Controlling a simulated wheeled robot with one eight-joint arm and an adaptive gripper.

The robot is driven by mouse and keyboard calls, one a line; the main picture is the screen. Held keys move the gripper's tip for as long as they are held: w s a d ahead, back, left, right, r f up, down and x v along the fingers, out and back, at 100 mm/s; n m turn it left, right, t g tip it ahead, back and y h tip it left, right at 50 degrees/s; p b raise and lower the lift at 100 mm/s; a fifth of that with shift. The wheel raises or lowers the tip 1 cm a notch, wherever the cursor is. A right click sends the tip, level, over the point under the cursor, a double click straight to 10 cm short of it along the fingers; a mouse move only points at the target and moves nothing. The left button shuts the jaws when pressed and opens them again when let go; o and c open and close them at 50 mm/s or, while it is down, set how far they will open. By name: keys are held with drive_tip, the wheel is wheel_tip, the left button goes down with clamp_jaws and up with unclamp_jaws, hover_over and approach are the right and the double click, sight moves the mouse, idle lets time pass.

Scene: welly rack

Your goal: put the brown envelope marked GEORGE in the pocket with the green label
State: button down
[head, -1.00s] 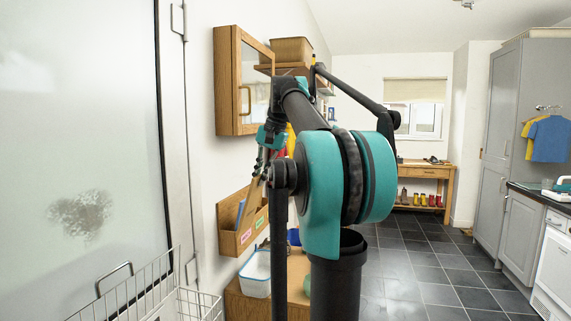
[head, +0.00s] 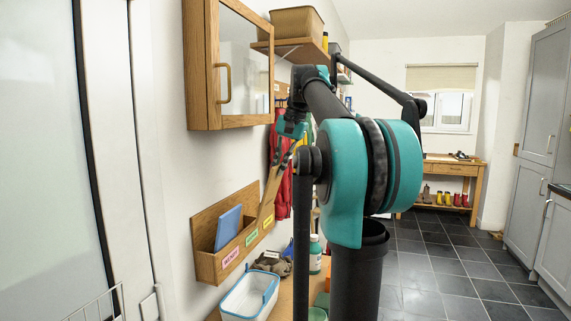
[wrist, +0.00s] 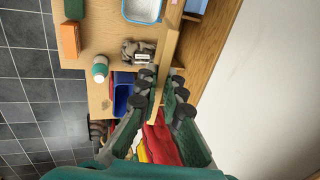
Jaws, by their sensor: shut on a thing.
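My gripper (head: 284,154) is shut on a thin brown envelope (head: 270,190), which hangs down tilted below it. No name can be read on it. In the wrist view the envelope (wrist: 169,55) shows nearly edge-on between the fingers of my gripper (wrist: 162,88). A wooden wall rack (head: 208,267) has pockets with a pink label (head: 230,258), a green label (head: 251,237) and a yellow label (head: 268,222). The envelope's lower end is close to the rack near the yellow and green labels; I cannot tell if it is inside a pocket.
A blue item (head: 228,228) stands in the rack's near part. Below are a white-and-blue tub (head: 250,294), a grey-brown bundle (head: 271,263) and a green bottle (head: 315,254). A wooden cabinet (head: 203,65) hangs above. Red clothing (head: 284,190) hangs beyond.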

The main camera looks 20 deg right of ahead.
drive_tip(key=shift+w+d, duration=0.15)
drive_tip(key=shift+w, duration=0.15)
drive_tip(key=shift+w+a, duration=0.15)
drive_tip(key=shift+a, duration=0.05)
drive_tip(key=w+a+f, duration=0.1)
drive_tip(key=w+a, duration=0.4)
drive_tip(key=a, duration=0.2)
wheel_tip(320, 180, down, 8)
drive_tip(key=shift+r, duration=0.25)
drive_tip(key=shift+d, duration=0.1)
drive_tip(key=c, duration=1.6)
unclamp_jaws()
drive_tip(key=shift+r, duration=0.1)
